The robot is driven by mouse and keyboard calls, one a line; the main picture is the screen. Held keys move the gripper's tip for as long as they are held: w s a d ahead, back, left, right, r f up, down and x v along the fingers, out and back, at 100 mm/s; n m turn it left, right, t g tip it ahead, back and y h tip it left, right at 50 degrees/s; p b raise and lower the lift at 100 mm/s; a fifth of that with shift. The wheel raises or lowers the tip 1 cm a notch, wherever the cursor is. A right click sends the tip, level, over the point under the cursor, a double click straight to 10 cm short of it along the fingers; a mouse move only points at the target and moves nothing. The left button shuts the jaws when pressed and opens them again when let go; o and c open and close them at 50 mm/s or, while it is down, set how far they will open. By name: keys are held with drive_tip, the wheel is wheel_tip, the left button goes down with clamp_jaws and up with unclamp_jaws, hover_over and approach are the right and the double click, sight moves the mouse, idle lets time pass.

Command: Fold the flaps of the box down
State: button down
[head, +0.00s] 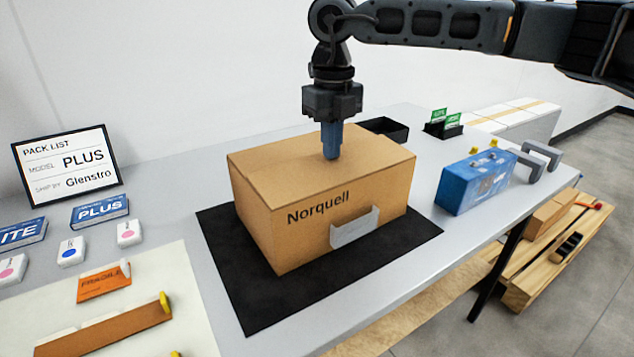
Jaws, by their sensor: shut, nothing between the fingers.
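The brown cardboard box (262,227) marked "Norquell" stands upright on a black mat (410,235) in the middle of the table. Its top looks covered by flaps (290,175) lying flat, with a seam line running across the top. My gripper (331,155) points straight down over the box top, toward its back right part. Its blue fingers are shut with nothing between them. The fingertips are at or just above the top; I cannot tell whether they touch. A light grey pocket (354,228) is on the box's front face.
A blue box (468,188) stands right of the mat, beside grey handles (540,158). A black tray (385,129) is behind the box. At the left are a pack list sign (67,165), small labelled boxes and an orange "FRAGILE" label (103,283).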

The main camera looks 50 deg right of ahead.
drive_tip(key=shift+f+b, duration=0.3)
drive_tip(key=shift+f, duration=0.05)
idle(0.3)
drive_tip(key=shift+r, duration=0.1)
wheel_tip(320, 180, up, 7)
drive_tip(key=p, duration=0.3)
drive_tip(key=shift+r, duration=0.2)
idle(0.4)
idle(0.4)
